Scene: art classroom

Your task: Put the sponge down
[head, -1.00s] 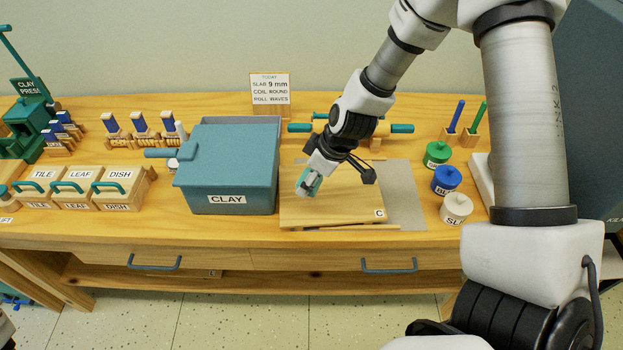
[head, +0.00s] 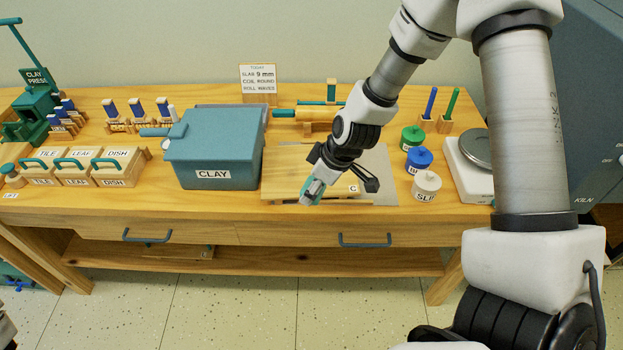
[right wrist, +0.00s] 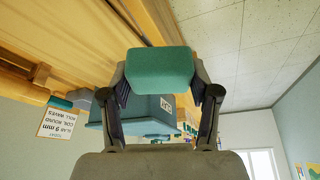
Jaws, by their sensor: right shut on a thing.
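The sponge (right wrist: 160,70) is a teal block with rounded edges. My right gripper (head: 318,188) is shut on it, with one finger on each side in the right wrist view. In the head view the sponge (head: 312,192) shows as a small teal patch at the fingertips, mostly covered by the gripper. It is over the front part of the wooden board marked C (head: 285,183), near the table's front edge. I cannot tell whether it touches anything below. My left gripper is not in view.
The teal CLAY bin (head: 215,155) stands left of the board. Green (head: 412,137), blue (head: 418,159) and white (head: 427,186) lidded jars stand to its right, with a scale (head: 472,165) beyond. A rolling pin (head: 318,114) lies behind. A grey mat (head: 378,172) has some bare room.

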